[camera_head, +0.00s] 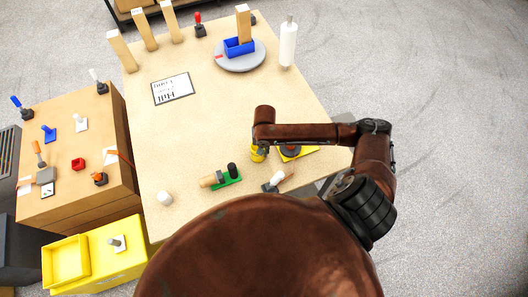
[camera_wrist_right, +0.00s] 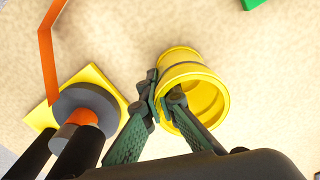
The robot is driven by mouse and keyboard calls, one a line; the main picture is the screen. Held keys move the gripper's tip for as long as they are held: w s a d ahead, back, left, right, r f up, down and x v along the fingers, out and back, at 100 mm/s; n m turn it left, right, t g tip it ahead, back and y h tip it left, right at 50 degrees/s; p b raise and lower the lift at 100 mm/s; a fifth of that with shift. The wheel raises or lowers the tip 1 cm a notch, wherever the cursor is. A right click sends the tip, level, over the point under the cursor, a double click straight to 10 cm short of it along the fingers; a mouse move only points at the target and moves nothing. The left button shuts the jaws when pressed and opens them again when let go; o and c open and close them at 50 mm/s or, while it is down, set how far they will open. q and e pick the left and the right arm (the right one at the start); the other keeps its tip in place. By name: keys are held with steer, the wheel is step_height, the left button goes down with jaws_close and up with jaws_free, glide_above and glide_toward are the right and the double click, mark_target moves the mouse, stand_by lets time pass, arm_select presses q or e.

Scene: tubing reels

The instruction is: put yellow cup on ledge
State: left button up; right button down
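The yellow cup (camera_wrist_right: 180,68) is in the right wrist view, with its round opening facing the lower right of the picture. It also shows in the head view (camera_head: 258,154), on or just above the table and partly covered by my right arm. My right gripper (camera_wrist_right: 165,90) has one finger outside the cup and one in its opening. The fingertips are close together with the cup's wall between them, so the gripper appears shut on the wall. My left gripper is not in view. I cannot tell which surface is the ledge.
The table (camera_head: 220,130) has a clear middle. Near the cup stand a dark round thing on a yellow plate (camera_wrist_right: 95,75) and a green block (camera_head: 228,179). A grey disc (camera_head: 245,62) with a blue tray, a white cylinder (camera_head: 288,45) and wooden posts (camera_head: 145,30) are farther back.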

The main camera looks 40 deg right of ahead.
steer(key=c, duration=2.7)
jaws_free()
steer(key=shift+f, duration=0.1)
steer(key=o, duration=0.5)
steer(key=shift+o, duration=0.2)
